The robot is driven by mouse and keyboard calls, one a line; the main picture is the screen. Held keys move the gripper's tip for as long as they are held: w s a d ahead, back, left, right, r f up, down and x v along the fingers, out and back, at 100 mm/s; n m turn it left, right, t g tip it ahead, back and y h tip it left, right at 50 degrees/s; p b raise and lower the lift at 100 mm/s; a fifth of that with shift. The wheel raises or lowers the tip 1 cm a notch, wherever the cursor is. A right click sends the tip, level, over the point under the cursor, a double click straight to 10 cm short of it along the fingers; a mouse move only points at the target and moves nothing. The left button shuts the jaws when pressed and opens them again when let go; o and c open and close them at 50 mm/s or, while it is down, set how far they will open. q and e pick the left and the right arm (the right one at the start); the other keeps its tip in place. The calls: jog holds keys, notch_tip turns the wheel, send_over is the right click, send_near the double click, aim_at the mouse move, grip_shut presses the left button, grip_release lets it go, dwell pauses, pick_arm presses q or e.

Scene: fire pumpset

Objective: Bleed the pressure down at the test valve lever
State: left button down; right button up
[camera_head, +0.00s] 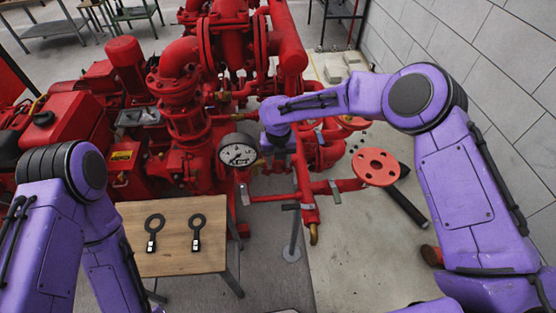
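The red pumpset pipework (310,187) stands ahead, with a round white-faced pressure gauge (238,155) at its front. Small grey levers show on the low pipe: one at its left end (244,194) and one right of the middle (335,192). I cannot tell for sure which is the test valve lever. My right arm reaches in from the right, and its gripper (279,146) points down just right of the gauge, above the low pipe. Its fingers are too small and dark to read. My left arm is at the lower left; its gripper is out of view.
A small wooden table (176,252) at the front left holds two black ring-headed tools (153,230). A red round flange (375,167) is right of the pipework, near a black cylinder (407,206). Grey block wall bounds the right. Floor is clear at bottom centre.

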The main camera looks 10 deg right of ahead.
aim_at(278, 165)
notch_tip(278, 165, up, 10)
jog(key=b, duration=0.2)
jog(key=shift+r, duration=0.25)
dwell(0.3)
